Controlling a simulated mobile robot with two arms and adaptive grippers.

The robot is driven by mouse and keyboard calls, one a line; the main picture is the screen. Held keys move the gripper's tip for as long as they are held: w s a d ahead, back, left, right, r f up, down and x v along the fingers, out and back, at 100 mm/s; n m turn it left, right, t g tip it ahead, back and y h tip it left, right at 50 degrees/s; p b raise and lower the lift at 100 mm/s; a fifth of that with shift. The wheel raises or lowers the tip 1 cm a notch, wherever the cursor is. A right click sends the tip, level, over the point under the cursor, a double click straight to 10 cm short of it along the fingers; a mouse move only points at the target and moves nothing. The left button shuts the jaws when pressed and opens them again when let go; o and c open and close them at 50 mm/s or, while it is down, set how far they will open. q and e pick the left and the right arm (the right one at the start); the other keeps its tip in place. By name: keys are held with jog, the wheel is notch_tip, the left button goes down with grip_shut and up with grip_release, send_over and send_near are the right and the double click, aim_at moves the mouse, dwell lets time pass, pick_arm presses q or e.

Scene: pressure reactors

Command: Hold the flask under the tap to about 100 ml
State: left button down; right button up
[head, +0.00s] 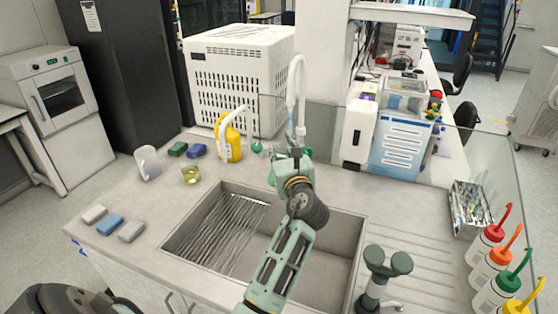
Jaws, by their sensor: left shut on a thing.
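The white tap (298,85) rises behind the sink (345,225) and curves over at the top. My left gripper (291,150) is at the tap, just below its spout, at the back edge of the sink. It is shut on the flask, which is mostly hidden behind the gripper and wrist. I cannot make out the liquid level or any marks on the flask. A thin pale blue streak shows just above the gripper; I cannot tell if it is water. My right gripper is not in view.
A white jug (147,163), a beaker with yellow liquid (190,175) and a yellow bottle (230,140) stand left of the tap. Sponges (110,224) lie at front left. A green double-headed fixture (384,268) and several wash bottles (488,245) stand at right.

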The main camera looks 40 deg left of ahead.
pick_arm(q)
jog(key=shift+w, duration=0.2)
jog(key=shift+r, duration=0.1)
jog(key=shift+w+a, duration=0.1)
jog(key=shift+w, duration=0.25)
jog(key=w+a+b, duration=0.2)
jog(key=w, duration=0.5)
jog(key=shift+w+a, duration=0.2)
jog(key=shift+w, duration=0.15)
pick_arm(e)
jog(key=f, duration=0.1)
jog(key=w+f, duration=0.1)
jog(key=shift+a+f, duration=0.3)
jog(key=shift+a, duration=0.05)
pick_arm(q)
jog(key=shift+s, duration=0.1)
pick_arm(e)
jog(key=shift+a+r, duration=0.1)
pick_arm(q)
jog(key=shift+p, duration=0.4)
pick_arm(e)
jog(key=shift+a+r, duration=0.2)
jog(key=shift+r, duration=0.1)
